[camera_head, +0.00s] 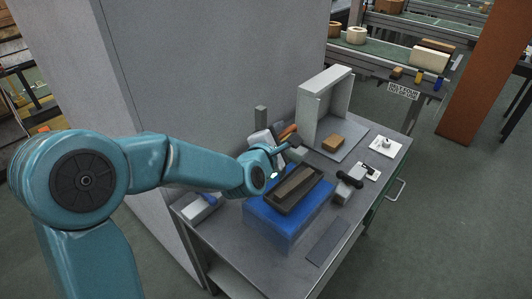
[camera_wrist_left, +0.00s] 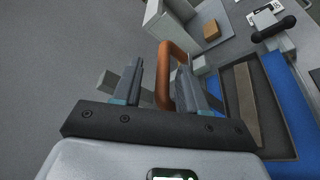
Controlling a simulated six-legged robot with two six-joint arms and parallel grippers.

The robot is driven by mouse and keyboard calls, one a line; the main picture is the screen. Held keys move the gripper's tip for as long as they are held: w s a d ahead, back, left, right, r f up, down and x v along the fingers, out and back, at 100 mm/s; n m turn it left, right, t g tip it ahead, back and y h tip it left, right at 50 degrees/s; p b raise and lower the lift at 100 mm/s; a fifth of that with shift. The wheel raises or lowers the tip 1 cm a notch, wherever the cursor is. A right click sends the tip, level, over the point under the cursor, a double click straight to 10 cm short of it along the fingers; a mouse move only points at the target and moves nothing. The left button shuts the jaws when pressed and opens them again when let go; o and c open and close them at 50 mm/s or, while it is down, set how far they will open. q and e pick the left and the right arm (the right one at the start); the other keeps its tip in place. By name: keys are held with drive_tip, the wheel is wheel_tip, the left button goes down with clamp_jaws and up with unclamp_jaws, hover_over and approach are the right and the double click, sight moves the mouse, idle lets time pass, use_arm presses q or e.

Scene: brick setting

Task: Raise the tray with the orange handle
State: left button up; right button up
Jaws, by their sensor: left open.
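A dark tray (camera_head: 272,207) with a long brown bar in it lies on a blue block (camera_head: 262,222) on the grey bench. The tray also shows at the right of the left wrist view (camera_wrist_left: 231,100). An orange handle (camera_head: 287,132) stands at the tray's far left; in the left wrist view it is an upright loop (camera_wrist_left: 172,50). My left gripper (camera_wrist_left: 161,72) is open, with the loop showing between its two fingers; I cannot tell whether they touch it. In the head view the left gripper (camera_head: 280,150) partly hides where handle and tray meet. My right gripper is not in view.
A grey open-sided box (camera_head: 325,105) with a tan block (camera_head: 332,143) stands at the bench's back. A grey device with a black knob (camera_head: 350,181) and a white plate (camera_head: 385,146) are at the right. A grey wall (camera_head: 215,70) rises close on the left.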

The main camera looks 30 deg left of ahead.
use_arm(q)
drive_tip(key=b+v, duration=0.1)
drive_tip(key=v, duration=1.2)
drive_tip(key=shift+s+r, duration=0.2)
drive_tip(key=shift+s, duration=0.05)
drive_tip(key=shift+a, duration=0.1)
